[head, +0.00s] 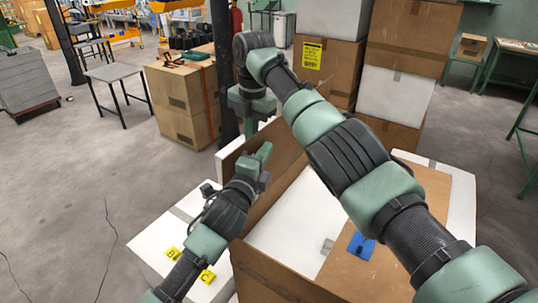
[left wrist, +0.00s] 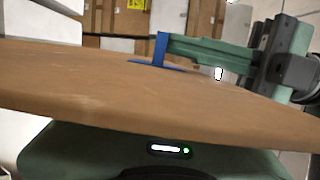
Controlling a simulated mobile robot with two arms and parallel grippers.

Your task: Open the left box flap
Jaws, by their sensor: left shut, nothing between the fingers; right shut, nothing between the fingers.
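The open cardboard box (head: 290,222) has a white inside. A tall brown panel (head: 282,187), apparently the left flap, stands steeply along its left side. My left gripper (head: 264,153) is shut and empty, close to that panel's upper left; contact is unclear. In the left wrist view a brown panel (left wrist: 120,90) crosses the picture. A blue tab (left wrist: 160,52) stands on it, beside the tip of a green finger (left wrist: 205,50). My right gripper (head: 249,127) is shut and empty, just beyond the left one, partly hidden.
A brown panel with a blue tab (head: 361,246) lies on the right. A white surface with yellow labels (head: 207,276) is at the left. Stacked boxes (head: 403,75), a carton (head: 183,100) and a dark post (head: 222,50) stand behind.

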